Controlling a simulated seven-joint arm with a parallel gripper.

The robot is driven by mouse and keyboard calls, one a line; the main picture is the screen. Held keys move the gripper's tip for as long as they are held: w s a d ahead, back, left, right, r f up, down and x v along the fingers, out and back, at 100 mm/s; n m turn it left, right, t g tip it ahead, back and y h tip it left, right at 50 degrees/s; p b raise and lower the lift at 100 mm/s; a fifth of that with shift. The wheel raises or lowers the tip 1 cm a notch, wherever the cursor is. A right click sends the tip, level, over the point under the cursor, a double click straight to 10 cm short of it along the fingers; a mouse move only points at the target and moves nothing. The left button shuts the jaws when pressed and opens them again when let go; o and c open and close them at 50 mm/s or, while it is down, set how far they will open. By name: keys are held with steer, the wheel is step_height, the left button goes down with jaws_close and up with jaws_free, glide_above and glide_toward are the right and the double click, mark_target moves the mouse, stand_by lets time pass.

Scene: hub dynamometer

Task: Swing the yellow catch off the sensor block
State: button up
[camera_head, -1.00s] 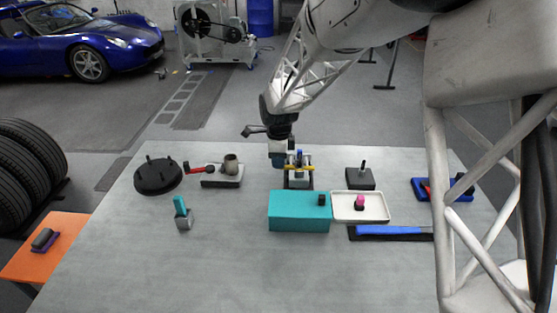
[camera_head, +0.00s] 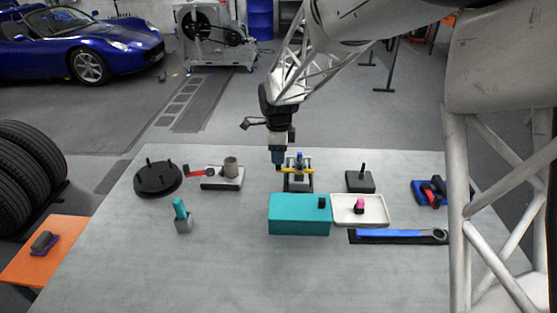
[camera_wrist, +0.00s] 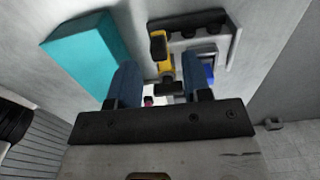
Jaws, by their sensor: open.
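The yellow catch (camera_head: 296,170) lies across the grey sensor block (camera_head: 298,183), which sits on a dark base at the back middle of the table. In the wrist view the catch (camera_wrist: 164,67) is a yellow bar with a black end, beside a dark grey rail. My gripper (camera_head: 279,160) is at the left end of the catch in the head view. In the wrist view my gripper (camera_wrist: 162,68) has its two blue fingers apart, with the catch showing between and beyond them. I cannot tell whether a finger touches it.
A teal box (camera_head: 298,222) and a white tray (camera_head: 372,219) with a pink-topped knob stand in front. A grey fixture with a red lever (camera_head: 222,183) is left, a dark block with a post (camera_head: 360,182) right. The front of the table is clear.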

steer(key=shift+r, duration=2.05)
steer(key=shift+s+d+r, duration=0.15)
steer(key=shift+d, duration=0.05)
steer(key=s+d+r+n+t, duration=0.1)
steer(key=s+d+r+n, duration=0.3)
steer(key=s+d, duration=0.4)
steer(key=s+d+r+n, duration=0.5)
steer(key=s+d, duration=0.1)
steer(key=s, duration=0.3)
steer(key=s+d+n, duration=0.3)
steer(key=s+n, duration=0.1)
steer(key=s, duration=0.6)
steer(key=s+d+f+n+t, duration=0.1)
steer(key=s+d+n, duration=0.3)
steer(key=s, duration=0.6)
steer(key=shift+s+d+n+t, duration=0.25)
steer(key=shift+d+n+t, duration=0.05)
steer(key=shift+n, duration=0.2)
steer(key=shift+o, duration=0.2)
steer(key=shift+w+f, duration=0.1)
